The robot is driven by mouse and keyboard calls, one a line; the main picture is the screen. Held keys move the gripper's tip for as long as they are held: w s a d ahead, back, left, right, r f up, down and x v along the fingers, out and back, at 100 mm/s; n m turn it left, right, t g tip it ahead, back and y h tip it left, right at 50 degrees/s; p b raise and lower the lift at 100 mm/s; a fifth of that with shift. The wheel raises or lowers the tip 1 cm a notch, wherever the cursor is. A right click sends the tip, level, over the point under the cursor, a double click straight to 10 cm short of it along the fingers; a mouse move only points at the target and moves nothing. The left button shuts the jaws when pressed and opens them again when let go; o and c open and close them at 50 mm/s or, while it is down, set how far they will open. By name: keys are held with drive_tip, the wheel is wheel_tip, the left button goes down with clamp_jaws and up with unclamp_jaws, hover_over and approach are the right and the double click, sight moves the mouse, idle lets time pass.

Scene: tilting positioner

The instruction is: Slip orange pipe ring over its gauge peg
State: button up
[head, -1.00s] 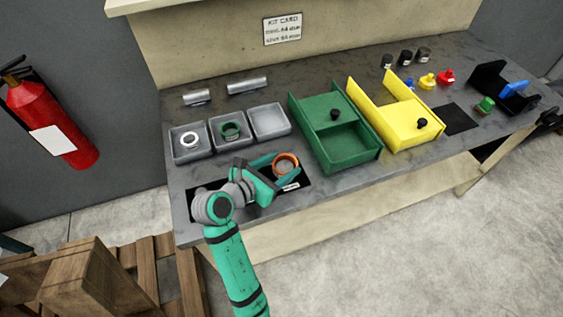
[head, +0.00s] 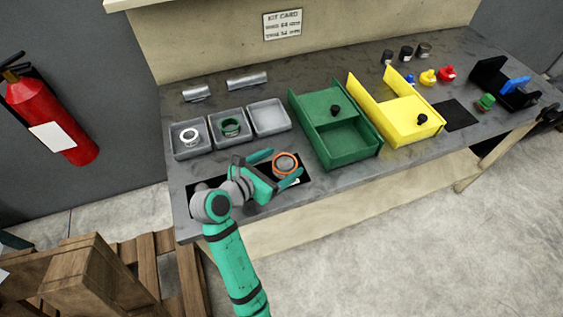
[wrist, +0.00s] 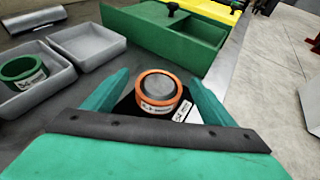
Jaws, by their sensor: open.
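The orange pipe ring (head: 285,173) sits around a grey gauge peg (head: 285,162) on a black mat at the bench's front. In the wrist view the ring (wrist: 158,105) looks upright, with a white label on its side. The peg's round grey top (wrist: 158,86) fills its opening, about level with the rim. My gripper (head: 277,168) is open. Its two green fingers stand apart on either side of the ring, with a visible gap in the wrist view (wrist: 160,80). The peg's lower part is hidden inside the ring.
Grey trays stand behind: one with a white ring (head: 189,138), one with a green ring (head: 231,127), one empty (head: 269,118). A green bin (head: 355,161) and yellow bin (head: 422,127) stand to the right. A white label (wrist: 184,108) lies beside the ring.

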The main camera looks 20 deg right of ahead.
drive_tip(key=v, duration=1)
drive_tip(key=shift+a+r, duration=0.1)
idle(0.5)
